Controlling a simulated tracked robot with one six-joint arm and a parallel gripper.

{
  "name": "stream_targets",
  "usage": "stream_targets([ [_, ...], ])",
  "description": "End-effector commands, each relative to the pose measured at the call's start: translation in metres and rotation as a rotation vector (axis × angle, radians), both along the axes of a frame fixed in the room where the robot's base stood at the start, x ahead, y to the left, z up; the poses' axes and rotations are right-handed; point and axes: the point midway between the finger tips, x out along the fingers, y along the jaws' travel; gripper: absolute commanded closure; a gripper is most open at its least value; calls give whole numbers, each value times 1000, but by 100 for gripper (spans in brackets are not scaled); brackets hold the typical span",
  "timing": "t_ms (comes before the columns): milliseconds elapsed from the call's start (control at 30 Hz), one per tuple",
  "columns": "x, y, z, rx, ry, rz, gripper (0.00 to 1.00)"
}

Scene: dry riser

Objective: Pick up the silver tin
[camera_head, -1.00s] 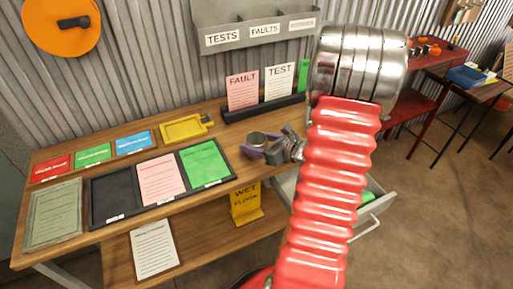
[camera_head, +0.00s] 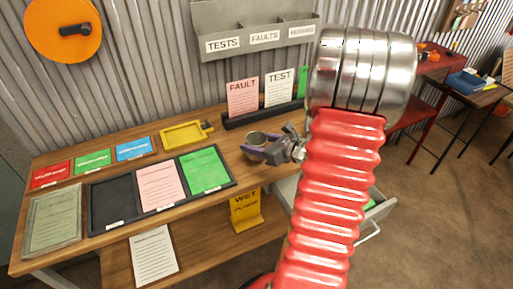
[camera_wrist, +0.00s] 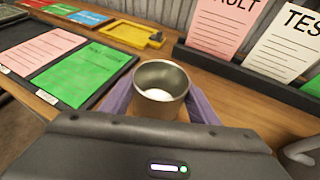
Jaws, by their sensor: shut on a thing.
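The silver tin (camera_wrist: 161,88) is an open-topped metal cup, upright between my gripper's purple fingers in the wrist view. Something white shows inside it. In the head view the tin (camera_head: 256,138) is small, at the right part of the wooden bench, just right of the green sheet. My gripper (camera_head: 262,150) is shut on the tin from the right side. The wrist view shows my gripper (camera_wrist: 160,105) with one finger on each side of it. I cannot tell whether the tin's base touches the bench.
A tray (camera_head: 112,220) with black, pink and green panels lies left of the tin. A yellow clipboard (camera_head: 186,134) lies behind it. A black rack (camera_head: 264,115) holding FAULT and TEST sheets stands at the back. An open drawer (camera_head: 374,207) juts out at the right.

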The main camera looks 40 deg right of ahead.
Motion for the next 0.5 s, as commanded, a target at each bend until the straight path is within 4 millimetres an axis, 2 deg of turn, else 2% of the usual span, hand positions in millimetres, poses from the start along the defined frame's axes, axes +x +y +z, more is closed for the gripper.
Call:
stream_targets([
  [300,0,0,49,-4,-3,0,68],
  [500,0,0,68,-1,-1,-1,68],
])
